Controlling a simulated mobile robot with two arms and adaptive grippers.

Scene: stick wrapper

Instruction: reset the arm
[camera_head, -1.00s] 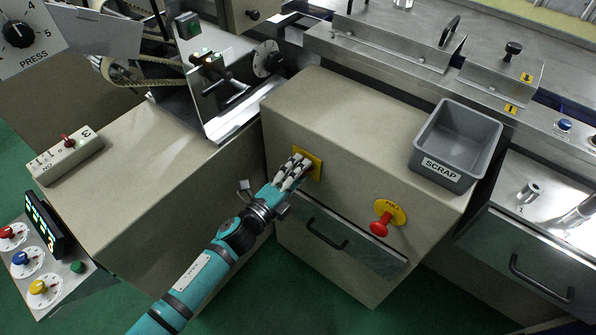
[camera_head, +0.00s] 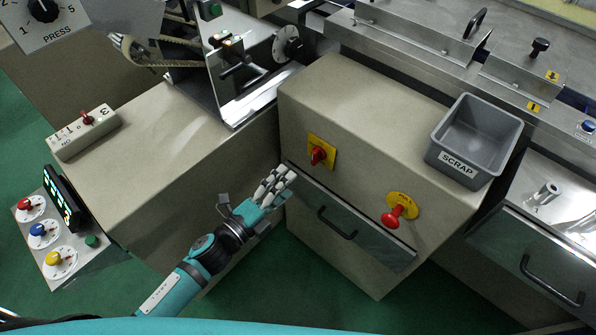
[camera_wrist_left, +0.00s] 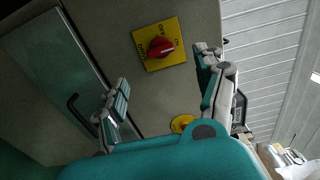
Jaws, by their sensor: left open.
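My left gripper (camera_head: 277,183) is open and empty in front of the beige cabinet, below and left of a red rotary switch (camera_head: 318,155) on a yellow plate. It is apart from the switch. In the left wrist view, the switch (camera_wrist_left: 160,47) shows beyond my spread fingers (camera_wrist_left: 165,92). The teal left arm comes in from the bottom left of the head view. My right gripper is not in view.
A red pull knob (camera_head: 392,219) on a yellow disc and a drawer handle (camera_head: 337,224) stick out of the cabinet front. A grey SCRAP bin (camera_head: 440,147) stands on its top. A control panel (camera_head: 93,257) is at lower left. Green floor lies below.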

